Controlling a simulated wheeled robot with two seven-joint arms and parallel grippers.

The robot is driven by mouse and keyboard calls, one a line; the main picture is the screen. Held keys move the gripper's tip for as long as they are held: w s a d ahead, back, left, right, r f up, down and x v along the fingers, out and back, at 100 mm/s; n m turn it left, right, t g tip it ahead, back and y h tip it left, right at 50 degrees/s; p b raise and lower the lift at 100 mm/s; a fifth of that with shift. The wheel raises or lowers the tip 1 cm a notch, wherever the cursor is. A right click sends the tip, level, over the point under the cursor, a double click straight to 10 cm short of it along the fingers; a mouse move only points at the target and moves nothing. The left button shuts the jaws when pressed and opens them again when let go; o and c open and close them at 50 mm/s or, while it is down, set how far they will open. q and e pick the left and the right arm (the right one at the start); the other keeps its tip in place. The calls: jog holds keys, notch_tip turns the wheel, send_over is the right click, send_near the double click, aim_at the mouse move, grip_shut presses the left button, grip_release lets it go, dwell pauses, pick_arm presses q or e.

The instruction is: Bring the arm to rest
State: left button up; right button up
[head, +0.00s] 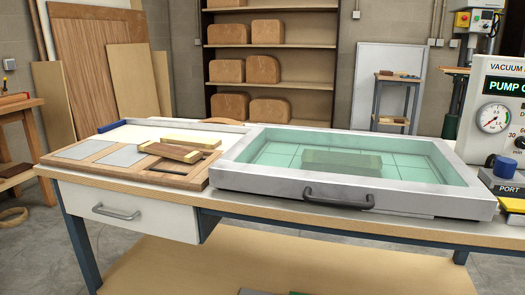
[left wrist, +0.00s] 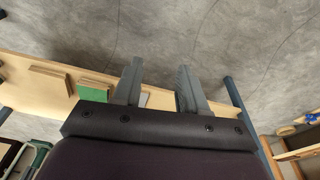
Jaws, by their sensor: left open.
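My left gripper (left wrist: 160,66) is open and empty in the left wrist view, its two grey fingers apart over the concrete floor. Neither gripper shows in the head view, and my right gripper is in no view. In the head view a grey-framed press with a clear green lid (head: 240,178) lies shut on the workbench (head: 400,233), its dark handle (head: 338,197) at the front. A blurred block-like form (head: 345,160) shows through the lid. Wood strips (head: 180,150) lie on a wooden panel (head: 85,170) left of the press.
A vacuum pump unit (head: 492,110) stands at the bench's right end. A drawer (head: 130,211) is shut below the bench top. The bench's lower shelf (left wrist: 35,65), with boards and a green block (left wrist: 93,92), is near my left gripper. Open floor (left wrist: 190,30) lies beyond.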

pick_arm(q)
notch_tip(320, 180, up, 39)
jog(key=a+n+p, duration=0.1)
jog(key=a+p, duration=0.1)
jog(key=p, duration=3.6)
jog(key=shift+s+a+f+g, duration=0.15)
jog(key=shift+s+a+g, duration=0.15)
jog(key=shift+s, duration=0.1)
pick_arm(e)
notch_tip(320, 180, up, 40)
